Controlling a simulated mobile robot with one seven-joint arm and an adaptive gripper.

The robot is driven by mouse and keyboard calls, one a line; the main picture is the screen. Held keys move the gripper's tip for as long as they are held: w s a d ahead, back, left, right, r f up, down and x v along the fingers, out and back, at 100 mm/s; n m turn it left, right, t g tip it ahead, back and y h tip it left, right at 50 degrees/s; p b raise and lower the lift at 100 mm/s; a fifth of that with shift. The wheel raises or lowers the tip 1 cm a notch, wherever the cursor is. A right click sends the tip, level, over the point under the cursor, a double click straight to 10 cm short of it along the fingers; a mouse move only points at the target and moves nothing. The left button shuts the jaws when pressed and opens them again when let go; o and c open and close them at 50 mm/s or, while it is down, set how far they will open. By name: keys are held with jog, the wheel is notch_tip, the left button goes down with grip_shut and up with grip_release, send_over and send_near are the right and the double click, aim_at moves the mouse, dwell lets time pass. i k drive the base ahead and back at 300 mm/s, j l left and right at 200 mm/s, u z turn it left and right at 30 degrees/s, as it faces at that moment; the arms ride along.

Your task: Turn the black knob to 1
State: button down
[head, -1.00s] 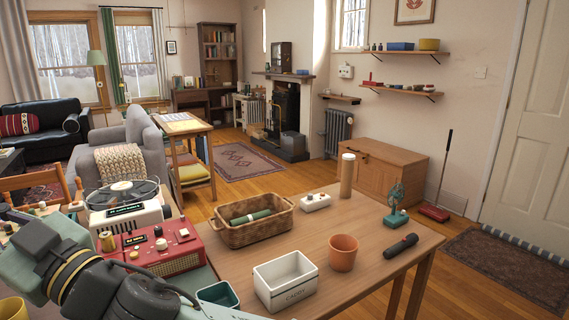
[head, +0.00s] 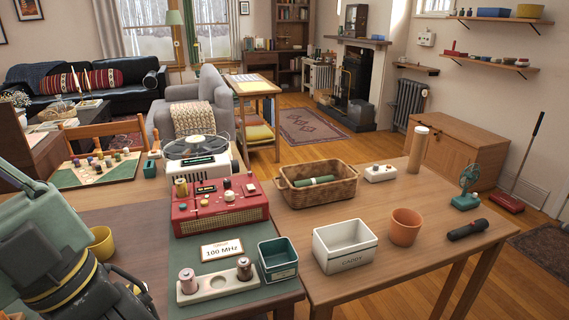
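A red radio-like box (head: 222,222) stands on the dark green mat at the centre left. A small black knob (head: 227,183) stands on its top panel, behind a cream knob (head: 228,195). The black knob's pointer and any numbers around it are too small to read. A small dark display (head: 206,189) sits left of the black knob. My arm fills the lower left of the head view, left of the red box and apart from it. My gripper itself does not show, so its fingers cannot be seen.
A card reading "100 MHz" (head: 222,249), a pale holder with cylinders (head: 218,284) and a green bin (head: 278,260) are in front of the box. A white record player (head: 197,167) stands behind it. A basket (head: 318,190) and white caddy (head: 345,247) are to the right.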

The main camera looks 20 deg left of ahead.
aim_at(226, 183)
jog(key=i+l+u, duration=0.1)
jog(key=l+u, duration=0.15)
jog(key=u, duration=0.15)
jog(key=l+u, duration=0.35)
jog(key=i+l+u, duration=0.1)
jog(key=l+u, duration=0.15)
jog(key=u, duration=0.15)
jog(key=l+u, duration=0.35)
jog(key=i, duration=0.95)
